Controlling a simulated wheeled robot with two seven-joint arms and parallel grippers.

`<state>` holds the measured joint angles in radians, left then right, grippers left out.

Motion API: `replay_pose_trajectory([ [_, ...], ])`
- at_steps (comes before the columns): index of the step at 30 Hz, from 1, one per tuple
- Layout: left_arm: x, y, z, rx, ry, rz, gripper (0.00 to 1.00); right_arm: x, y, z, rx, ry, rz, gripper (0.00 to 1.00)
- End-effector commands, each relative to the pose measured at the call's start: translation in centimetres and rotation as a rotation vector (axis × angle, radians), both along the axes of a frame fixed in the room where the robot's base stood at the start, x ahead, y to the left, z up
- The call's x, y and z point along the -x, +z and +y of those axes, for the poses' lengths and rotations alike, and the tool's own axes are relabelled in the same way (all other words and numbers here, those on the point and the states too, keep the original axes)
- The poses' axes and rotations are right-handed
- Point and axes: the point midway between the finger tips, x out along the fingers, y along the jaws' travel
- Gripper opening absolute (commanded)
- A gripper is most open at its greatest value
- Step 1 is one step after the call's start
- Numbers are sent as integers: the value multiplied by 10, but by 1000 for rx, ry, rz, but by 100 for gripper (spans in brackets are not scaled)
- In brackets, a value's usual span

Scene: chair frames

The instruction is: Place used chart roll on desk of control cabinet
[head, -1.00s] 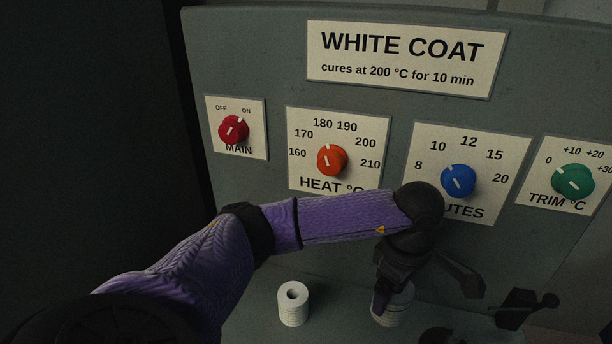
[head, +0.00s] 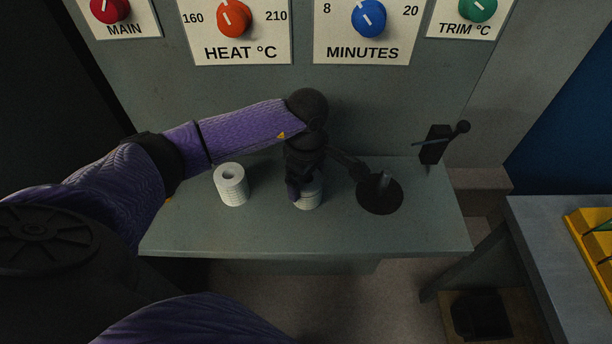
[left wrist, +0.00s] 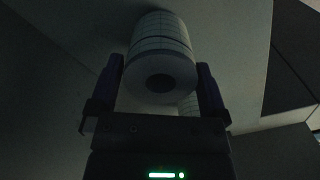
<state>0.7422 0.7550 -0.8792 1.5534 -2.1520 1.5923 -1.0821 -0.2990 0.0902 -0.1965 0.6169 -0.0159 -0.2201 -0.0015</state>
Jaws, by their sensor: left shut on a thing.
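My left gripper (head: 305,192) is shut on a white ribbed chart roll (head: 310,201), over the middle of the grey-green cabinet desk (head: 190,237). The roll is upright and close to the desk top; I cannot tell whether it touches it. In the left wrist view this roll (left wrist: 160,65) sits between both fingers, its hollow core facing the camera. A second white roll (head: 231,186) stands upright on the desk, left of the gripper. Part of another roll (left wrist: 189,104) shows behind the held one in the left wrist view. My right gripper is out of view.
A black lever (head: 437,146) is at the right. The desk's front strip is clear. A table (head: 548,235) with a yellow tray stands right.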

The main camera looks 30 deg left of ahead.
Motion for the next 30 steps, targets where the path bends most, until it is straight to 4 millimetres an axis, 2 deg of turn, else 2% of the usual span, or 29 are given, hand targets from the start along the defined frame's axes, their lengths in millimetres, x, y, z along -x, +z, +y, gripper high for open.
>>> replay_pose_trajectory([
  [2,0,-4,0,0,0,0,27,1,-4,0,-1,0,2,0],
  [3,0,-3,0,0,0,0,100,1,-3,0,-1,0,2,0],
  [8,0,-2,0,0,0,0,100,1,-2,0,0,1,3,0],
  [11,0,5,0,0,0,-2,100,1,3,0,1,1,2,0],
  [14,-1,26,0,1,-1,-6,100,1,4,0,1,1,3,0],
  [21,-2,93,0,0,0,-5,100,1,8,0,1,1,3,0],
  [25,-1,114,-1,0,0,-3,100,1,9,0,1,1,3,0],
  [30,0,122,-1,0,0,1,100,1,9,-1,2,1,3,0],
])
